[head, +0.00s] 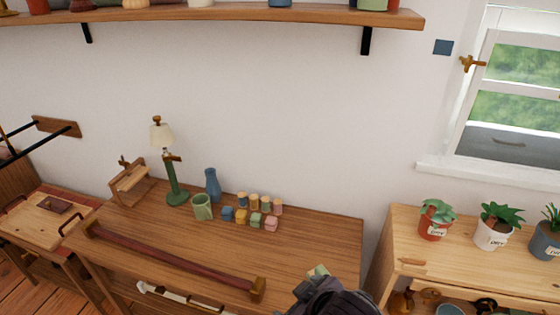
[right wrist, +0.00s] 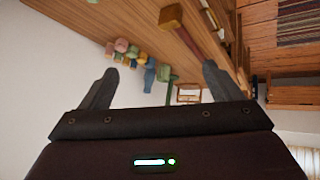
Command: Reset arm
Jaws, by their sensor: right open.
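My right gripper (right wrist: 158,88) is open, with its two dark fingers wide apart and nothing between them in the right wrist view. In the head view a dark part of my right arm shows at the bottom edge, over the front right corner of the wooden table (head: 320,235). A small pale green block (head: 318,271) shows just behind it, partly hidden. The head view does not show the right fingertips clearly. My left gripper is in neither view.
Several small coloured blocks (head: 241,216), a green cup (head: 202,207), a blue vase (head: 212,185) and a lamp (head: 161,135) stand on the table. A dark red bar (head: 165,255) lies along its front. Potted plants (head: 494,233) stand right. A shelf (head: 220,13) hangs above.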

